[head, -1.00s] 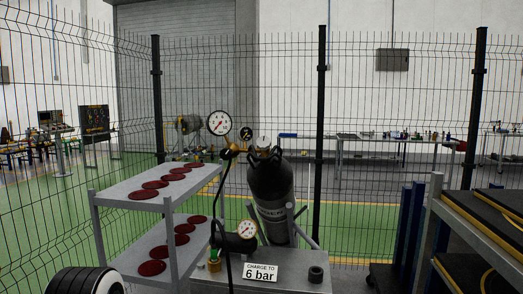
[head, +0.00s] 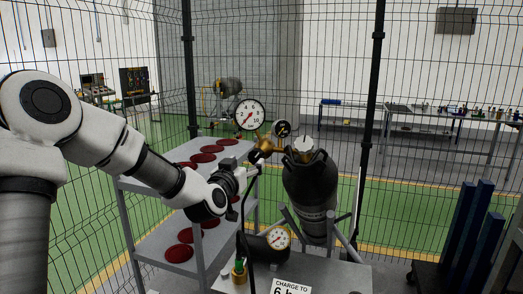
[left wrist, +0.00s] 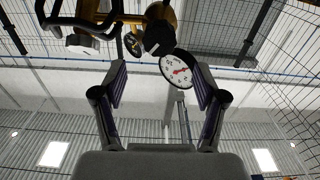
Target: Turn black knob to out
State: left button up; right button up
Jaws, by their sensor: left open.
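The black knob (head: 254,156) is on the brass regulator (head: 266,144) at the top of the dark gas cylinder (head: 311,190). It also shows in the left wrist view as a dark round knob (left wrist: 158,38), beyond and above the fingertips. My left gripper (head: 247,173) is just below and left of the knob in the head view. A white-faced gauge (head: 249,114) rises above the regulator. My right gripper is not in view.
A grey shelf cart (head: 160,243) with dark red discs stands behind my left arm. A black hose (head: 243,215) hangs below the regulator. A lower gauge (head: 279,238) and a charge sign (head: 291,288) are on the bench. A mesh fence stands behind.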

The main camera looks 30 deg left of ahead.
aim_at(255, 158)
pick_arm(q)
jog(key=x, duration=0.2)
jog(key=p+x, duration=0.1)
jog(key=x, duration=0.2)
jog(key=f+p+x, duration=0.1)
jog(key=x, duration=0.2)
jog(key=shift+s+d+r, duration=0.1)
jog(key=shift+s+r, duration=0.05)
jog(key=shift+s, duration=0.1)
jog(key=shift+w, duration=0.15)
jog(key=c, duration=1.2)
